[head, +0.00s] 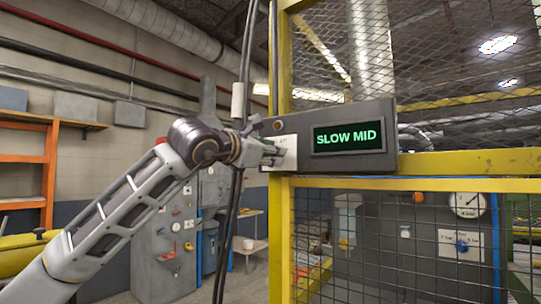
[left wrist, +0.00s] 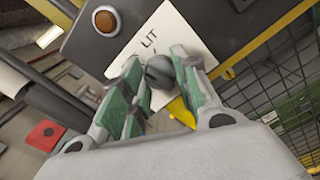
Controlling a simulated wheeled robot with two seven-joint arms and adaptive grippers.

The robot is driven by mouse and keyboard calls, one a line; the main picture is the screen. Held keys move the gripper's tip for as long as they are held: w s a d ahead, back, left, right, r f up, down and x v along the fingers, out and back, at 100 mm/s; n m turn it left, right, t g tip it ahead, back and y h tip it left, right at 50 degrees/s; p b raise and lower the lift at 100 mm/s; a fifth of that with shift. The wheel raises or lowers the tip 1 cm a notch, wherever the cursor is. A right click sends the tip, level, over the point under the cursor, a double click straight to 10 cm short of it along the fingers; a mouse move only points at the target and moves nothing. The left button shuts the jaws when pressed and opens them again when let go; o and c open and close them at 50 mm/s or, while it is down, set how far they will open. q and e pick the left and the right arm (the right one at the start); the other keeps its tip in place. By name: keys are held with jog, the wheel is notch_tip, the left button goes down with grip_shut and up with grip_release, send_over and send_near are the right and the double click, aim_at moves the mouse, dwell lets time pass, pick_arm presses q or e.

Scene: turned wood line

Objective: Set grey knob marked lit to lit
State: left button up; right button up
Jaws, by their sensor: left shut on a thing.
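The grey knob (left wrist: 160,72) sits on a white label plate (left wrist: 168,32) with the word LIT above it. Other lettering on the plate is partly covered by a finger. My left gripper (left wrist: 158,66) has its green-padded fingers on either side of the knob and is shut on it. I cannot tell which mark the knob points to. In the head view my left gripper (head: 277,151) reaches the left end of the grey control box (head: 350,161), and the knob is hidden behind the fingers. My right gripper is not in view.
The box has a display (head: 349,138) reading SLOW MID and a dull amber round lamp or button (head: 277,126). It is fixed to a yellow mesh fence (head: 420,163). Dark cables (head: 232,225) hang close by my left wrist. An orange shelf (head: 48,165) stands at far left.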

pick_arm(q)
jog(key=shift+m, duration=4)
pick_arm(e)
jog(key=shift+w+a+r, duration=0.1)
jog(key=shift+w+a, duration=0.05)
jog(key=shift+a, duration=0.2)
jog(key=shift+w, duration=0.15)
pick_arm(q)
jog(key=o, duration=1)
jog(key=shift+o, duration=0.2)
